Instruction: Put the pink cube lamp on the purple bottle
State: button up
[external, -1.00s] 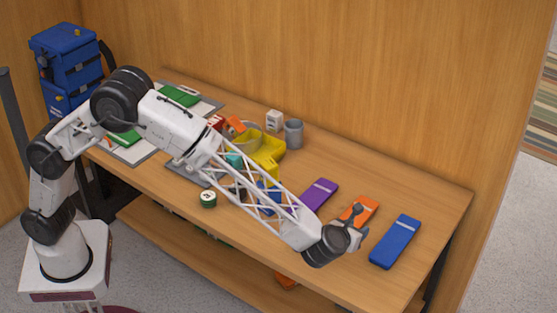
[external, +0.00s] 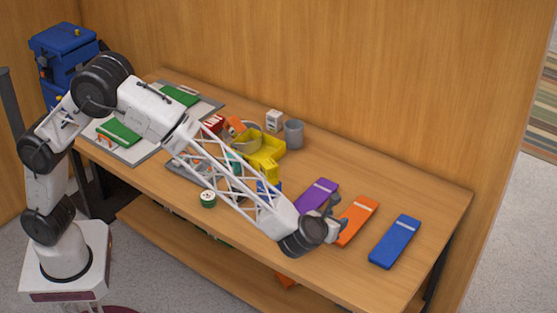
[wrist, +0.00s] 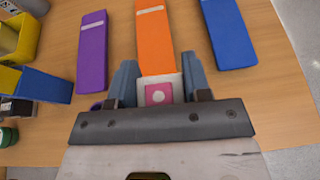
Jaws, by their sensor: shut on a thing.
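The pink cube lamp (wrist: 158,94), pink with a white edge, is between my gripper's fingers (wrist: 158,83) in the wrist view. My gripper is shut on it. In the external view my gripper (external: 333,222) is above the front right of the table, and the lamp cannot be made out there. The flat purple bottle (external: 317,195) lies on the table, up and left of my gripper. In the wrist view the purple bottle (wrist: 92,52) is ahead and left of the fingers, apart from the lamp. A small dark purple rounded shape shows beside the left finger.
A flat orange bottle (external: 357,221) and a flat blue bottle (external: 395,241) lie to the right. A yellow bin (external: 266,146), a grey mug (external: 293,133) and a green-sided round tin (external: 208,199) are to the left. Bare wood lies behind the bottles.

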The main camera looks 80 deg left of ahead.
jog(key=s+a+r, duration=0.2)
jog(key=s+a, duration=0.3)
jog(key=s, duration=0.6)
jog(key=s+a+r, duration=0.1)
jog(key=s+a, duration=0.4)
jog(key=s, duration=0.6)
jog(key=shift+s+a+r+n+g, duration=0.15)
jog(key=shift+s+r+n+g, duration=0.15)
jog(key=shift+s+r, duration=0.05)
jog(key=shift+w, duration=0.1)
jog(key=w+d, duration=0.1)
jog(key=w, duration=0.4)
jog(key=w+d+f, duration=0.1)
jog(key=w, duration=0.8)
jog(key=shift+w+d+f, duration=0.25)
jog(key=shift+w+d, duration=0.1)
jog(key=shift+d, duration=0.05)
jog(key=shift+w, duration=0.1)
jog(key=shift+w, duration=0.2)
jog(key=shift+w+d+f, duration=0.1)
jog(key=shift+w+f, duration=0.05)
jog(key=shift+f, duration=1.6)
jog(key=shift+f, duration=0.15)
jog(key=o, duration=1)
jog(key=shift+c, duration=0.2)
